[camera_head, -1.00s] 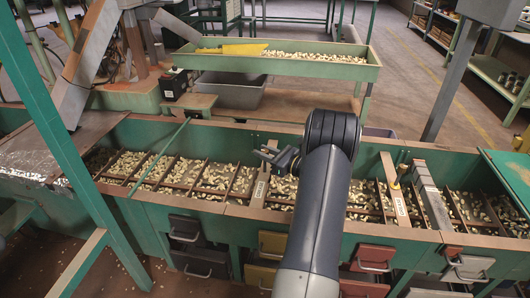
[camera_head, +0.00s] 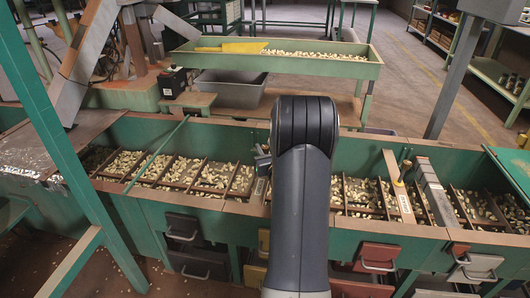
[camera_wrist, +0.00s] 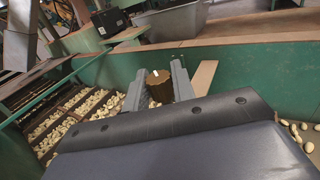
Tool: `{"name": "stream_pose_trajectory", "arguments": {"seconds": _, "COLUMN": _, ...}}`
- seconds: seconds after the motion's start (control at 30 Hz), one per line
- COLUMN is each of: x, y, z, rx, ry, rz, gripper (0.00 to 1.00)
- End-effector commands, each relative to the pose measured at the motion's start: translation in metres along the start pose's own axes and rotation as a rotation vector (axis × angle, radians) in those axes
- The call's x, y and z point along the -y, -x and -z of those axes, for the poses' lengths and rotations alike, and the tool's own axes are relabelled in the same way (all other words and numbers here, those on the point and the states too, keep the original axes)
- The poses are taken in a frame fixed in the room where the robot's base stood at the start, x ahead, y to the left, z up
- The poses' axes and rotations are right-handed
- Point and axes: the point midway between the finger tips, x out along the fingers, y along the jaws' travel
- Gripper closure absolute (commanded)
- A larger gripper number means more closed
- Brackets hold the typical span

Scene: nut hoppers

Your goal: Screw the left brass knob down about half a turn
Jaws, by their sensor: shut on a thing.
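The left brass knob (camera_wrist: 160,86) shows in the wrist view as a dark brown-gold ribbed piece with a small pale mark on its top. My gripper (camera_wrist: 156,88) has one grey finger on each side of the knob and is shut on it. In the head view my arm hides the knob, and only part of my gripper (camera_head: 262,160) shows left of the arm. A second brass knob (camera_head: 398,186) stands on a pale slat across the hopper to the right.
The green hopper trough (camera_head: 200,213) has several divided bins of pale nuts. A grey slatted bar (camera_head: 434,190) lies beside the right knob. A raised green tray (camera_head: 280,67) of nuts and a grey tub (camera_head: 232,90) are behind. Drawers (camera_head: 183,230) line the front.

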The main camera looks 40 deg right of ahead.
Motion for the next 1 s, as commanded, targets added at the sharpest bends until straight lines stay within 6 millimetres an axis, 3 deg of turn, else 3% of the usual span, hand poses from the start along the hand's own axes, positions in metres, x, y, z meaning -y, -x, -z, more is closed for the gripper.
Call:
{"name": "stream_pose_trajectory", "arguments": {"seconds": 0.57, "x": 0.0002, "y": 0.0002, "z": 0.0007, "rx": -0.003, "ry": -0.001, "rz": 0.027, "gripper": 0.98}}
{"name": "stream_pose_trajectory", "arguments": {"seconds": 0.6, "x": 0.0002, "y": 0.0002, "z": 0.0007, "rx": -0.002, "ry": -0.001, "rz": 0.027, "gripper": 0.72}}
{"name": "stream_pose_trajectory", "arguments": {"seconds": 0.8, "x": 0.0001, "y": 0.0000, "z": 0.0003, "rx": -0.001, "ry": -0.001, "rz": 0.026, "gripper": 0.56}}
{"name": "stream_pose_trajectory", "arguments": {"seconds": 1.0, "x": 0.0001, "y": 0.0000, "z": 0.0000, "rx": 0.000, "ry": 0.000, "rz": 0.026, "gripper": 0.56}}
